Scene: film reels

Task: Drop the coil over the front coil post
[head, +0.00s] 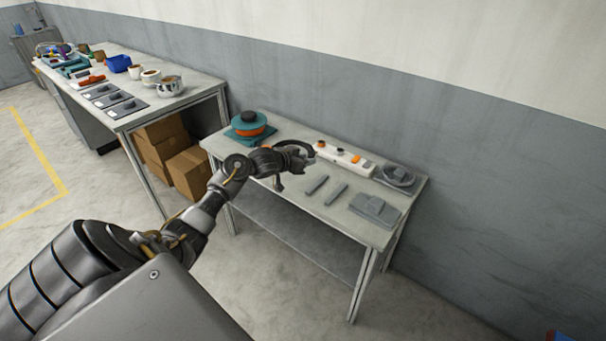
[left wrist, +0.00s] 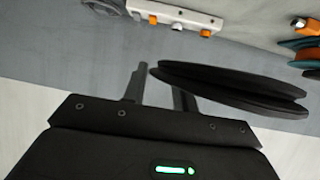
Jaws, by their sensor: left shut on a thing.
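A black coil (left wrist: 230,88) with two thin round flanges and a groove between them is at my left gripper (left wrist: 160,90), seen nearly edge-on in the left wrist view. In the head view the coil (head: 307,147) shows as a dark curved rim beyond the left gripper (head: 290,162). The gripper is shut on it, above the table. A white bar (head: 345,159) with orange and dark knobs lies behind the coil; it also shows in the left wrist view (left wrist: 175,15). I cannot tell which part is the front coil post. My right gripper is not in view.

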